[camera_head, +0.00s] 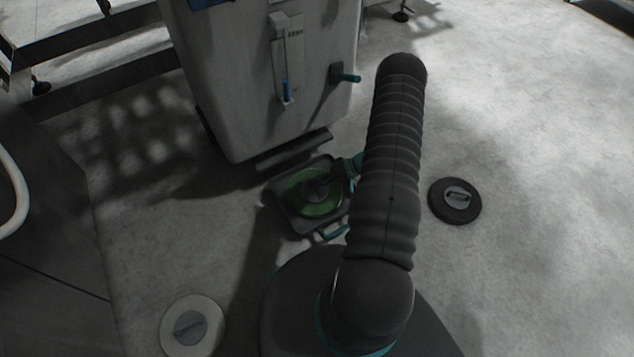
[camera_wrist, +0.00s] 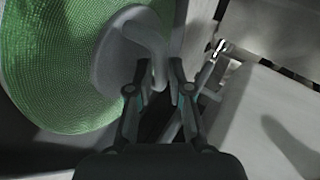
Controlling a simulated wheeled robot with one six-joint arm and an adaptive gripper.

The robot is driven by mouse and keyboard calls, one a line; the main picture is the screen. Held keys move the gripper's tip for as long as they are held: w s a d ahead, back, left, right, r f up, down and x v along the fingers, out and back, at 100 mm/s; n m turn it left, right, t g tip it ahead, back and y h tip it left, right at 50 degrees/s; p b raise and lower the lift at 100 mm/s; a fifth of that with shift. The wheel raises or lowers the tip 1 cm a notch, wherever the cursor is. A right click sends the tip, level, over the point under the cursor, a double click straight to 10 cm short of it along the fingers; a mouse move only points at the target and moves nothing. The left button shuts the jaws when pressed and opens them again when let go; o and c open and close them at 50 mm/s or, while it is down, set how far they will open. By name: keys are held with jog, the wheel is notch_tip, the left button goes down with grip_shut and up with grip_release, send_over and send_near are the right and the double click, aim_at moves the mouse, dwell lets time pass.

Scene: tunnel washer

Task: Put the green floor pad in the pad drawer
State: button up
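The green floor pad (camera_head: 318,206) is a round disc with a grey hub and handle. In the head view it is within the outline of the open pad drawer (camera_head: 288,215), low at the front of the pale machine. Whether it rests on the drawer floor or hangs just above cannot be told. In the wrist view the pad (camera_wrist: 60,70) fills the left side, and its handle stands between the fingertips of my gripper (camera_wrist: 160,75). The fingers look closed on the handle. In the head view my arm partly hides the gripper.
A black pad (camera_head: 440,207) lies on the floor at right, a white pad (camera_head: 170,335) at lower left. Open floor (camera_head: 540,130) extends to the right.

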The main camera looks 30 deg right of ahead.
jog(key=shift+o, duration=0.6)
jog(key=shift+d+r, duration=0.1)
jog(key=shift+r, duration=0.05)
jog(key=v, duration=1.1)
jog(key=shift+s+d, duration=0.15)
jog(key=shift+d, duration=0.2)
jog(key=shift+o, duration=0.3)
jog(key=shift+r, duration=0.15)
